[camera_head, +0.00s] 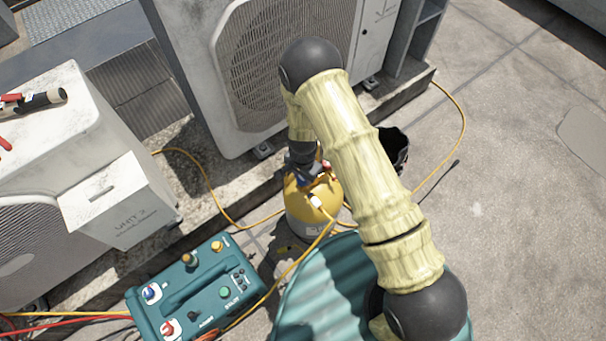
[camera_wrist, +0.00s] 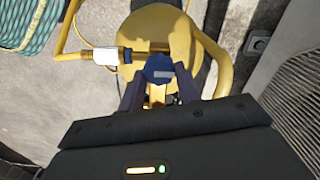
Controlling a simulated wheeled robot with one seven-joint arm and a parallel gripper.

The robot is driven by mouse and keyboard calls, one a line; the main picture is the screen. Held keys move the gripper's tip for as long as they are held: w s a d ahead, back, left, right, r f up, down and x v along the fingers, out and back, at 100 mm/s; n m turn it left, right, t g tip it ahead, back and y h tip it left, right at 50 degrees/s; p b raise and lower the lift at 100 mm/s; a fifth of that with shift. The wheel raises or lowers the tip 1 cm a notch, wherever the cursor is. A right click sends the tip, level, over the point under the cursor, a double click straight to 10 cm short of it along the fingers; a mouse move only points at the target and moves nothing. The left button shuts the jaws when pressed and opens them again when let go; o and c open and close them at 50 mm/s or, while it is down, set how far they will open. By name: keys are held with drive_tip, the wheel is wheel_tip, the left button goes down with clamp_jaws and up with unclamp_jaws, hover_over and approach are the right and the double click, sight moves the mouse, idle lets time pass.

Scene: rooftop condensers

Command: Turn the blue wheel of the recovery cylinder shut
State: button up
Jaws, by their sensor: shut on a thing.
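The yellow recovery cylinder (camera_head: 305,203) stands upright on the roof below my arm in the head view. Its top and yellow collar (camera_wrist: 208,45) fill the upper middle of the wrist view. The blue wheel (camera_wrist: 158,69) sits on the cylinder's valve between my fingers. My gripper (camera_wrist: 160,88) is shut on the blue wheel, with one dark finger on each side. In the head view my gripper (camera_head: 312,172) is over the cylinder top, and the arm partly hides the wheel. A white fitting (camera_wrist: 105,56) with a yellow hose joins the valve at the left.
A teal recovery machine (camera_head: 195,290) with knobs stands at the lower left. A ribbed teal container (camera_head: 330,285) is in front of the cylinder. Condenser units (camera_head: 245,90) stand behind and at the left. A dark bucket (camera_head: 398,150) is right of the cylinder. Yellow hoses (camera_head: 463,115) cross the floor.

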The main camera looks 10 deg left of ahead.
idle(0.3)
drive_tip(key=o, duration=1)
drive_tip(key=shift+c, duration=0.2)
drive_tip(key=shift+r, duration=0.15)
wheel_tip(320, 180, up, 17)
drive_tip(key=p, duration=0.3)
drive_tip(key=shift+r, duration=0.1)
